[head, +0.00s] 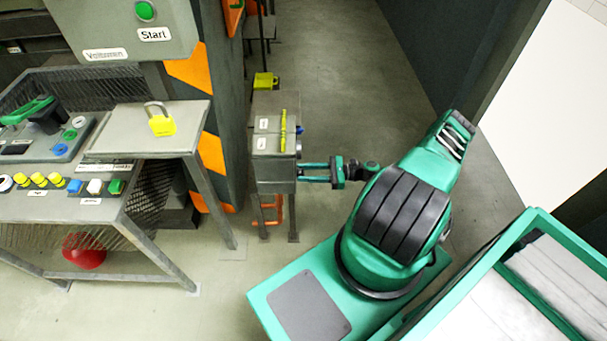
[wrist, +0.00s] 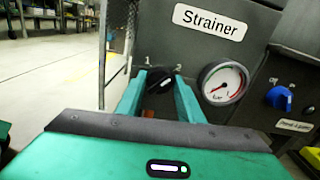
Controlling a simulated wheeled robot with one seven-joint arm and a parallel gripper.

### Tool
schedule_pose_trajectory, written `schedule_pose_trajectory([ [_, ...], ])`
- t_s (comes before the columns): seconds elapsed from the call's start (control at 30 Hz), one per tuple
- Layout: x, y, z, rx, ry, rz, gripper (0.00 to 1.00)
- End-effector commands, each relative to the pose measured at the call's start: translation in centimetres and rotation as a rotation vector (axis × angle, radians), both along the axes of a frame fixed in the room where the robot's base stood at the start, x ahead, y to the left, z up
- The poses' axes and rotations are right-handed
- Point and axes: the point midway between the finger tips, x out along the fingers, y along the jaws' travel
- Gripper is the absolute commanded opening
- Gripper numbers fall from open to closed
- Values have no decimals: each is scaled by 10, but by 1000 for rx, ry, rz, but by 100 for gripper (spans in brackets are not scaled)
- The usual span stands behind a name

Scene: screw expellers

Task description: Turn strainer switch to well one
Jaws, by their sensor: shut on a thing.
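The strainer switch is a black rotary knob (wrist: 157,80) on a dark panel with a "Strainer" label (wrist: 211,22) in the wrist view. My gripper (wrist: 160,84) has its two green fingers on either side of the knob, shut on it. In the head view my gripper (head: 309,172) reaches left to the right side of a grey box (head: 274,174) on legs. The knob is hidden there.
A round pressure gauge (wrist: 223,83) is just right of the fingers. A blue knob (wrist: 279,97) is on a panel further right. In the head view, a sloped stand with a yellow padlock (head: 162,125) is left of the box. Open floor (head: 345,70) lies behind.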

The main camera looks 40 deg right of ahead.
Motion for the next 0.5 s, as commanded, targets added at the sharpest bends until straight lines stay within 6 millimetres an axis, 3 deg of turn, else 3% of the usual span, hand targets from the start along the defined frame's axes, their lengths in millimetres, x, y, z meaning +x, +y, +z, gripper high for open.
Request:
schedule_pose_trajectory([
  [0.5,1,-7,1,-255,-373,-13,12],
])
